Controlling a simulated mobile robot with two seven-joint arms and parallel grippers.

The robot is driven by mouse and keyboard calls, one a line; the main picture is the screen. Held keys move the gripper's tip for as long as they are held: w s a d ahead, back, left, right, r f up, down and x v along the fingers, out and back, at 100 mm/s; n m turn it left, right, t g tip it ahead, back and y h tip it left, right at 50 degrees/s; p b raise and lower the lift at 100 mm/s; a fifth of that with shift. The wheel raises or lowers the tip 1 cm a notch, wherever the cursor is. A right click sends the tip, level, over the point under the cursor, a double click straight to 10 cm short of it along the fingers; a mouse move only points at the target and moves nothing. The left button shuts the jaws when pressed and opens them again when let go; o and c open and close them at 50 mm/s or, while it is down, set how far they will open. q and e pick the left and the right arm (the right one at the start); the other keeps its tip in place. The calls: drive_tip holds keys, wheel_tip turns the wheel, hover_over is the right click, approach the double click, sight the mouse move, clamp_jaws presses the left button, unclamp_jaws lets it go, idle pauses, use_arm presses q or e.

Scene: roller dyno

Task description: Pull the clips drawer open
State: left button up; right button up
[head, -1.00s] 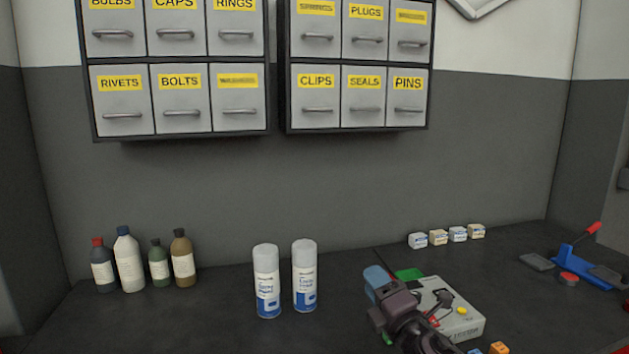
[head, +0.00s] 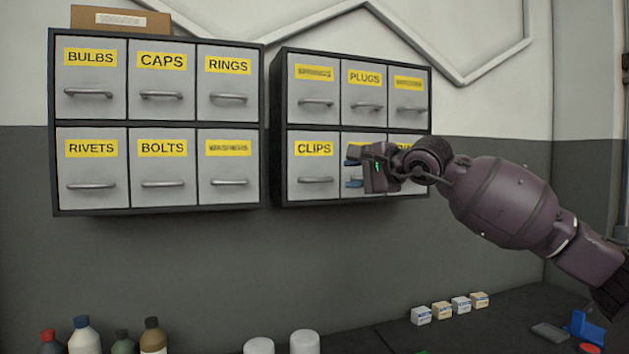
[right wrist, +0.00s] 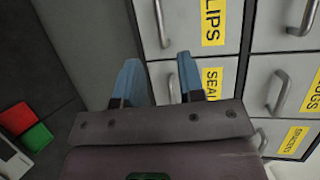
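The clips drawer (head: 302,165) is at the lower left of the right-hand cabinet, with a yellow CLIPS label and a grey bar handle (head: 316,181). Its front is flush with its neighbours, so it is shut. In the right wrist view, the clips drawer (right wrist: 184,14) shows at the top, with its handle (right wrist: 160,24) and a cut-off label. My right gripper (head: 353,169) is open and empty in front of the seals drawer, just right of the clips handle and apart from it. Its two blue fingers (right wrist: 158,80) are spread in the wrist view. My left gripper is not in view.
The seals drawer (right wrist: 223,75) is partly hidden behind my right gripper. A second labelled cabinet (head: 158,210) hangs to the left. The wall space under the cabinets is clear.

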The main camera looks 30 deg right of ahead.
sight(320, 180)
drive_tip(key=p+x, duration=0.3)
drive_tip(key=x, duration=0.7)
drive_tip(key=shift+w+f, duration=0.1)
drive_tip(key=shift+w, duration=0.2)
clamp_jaws()
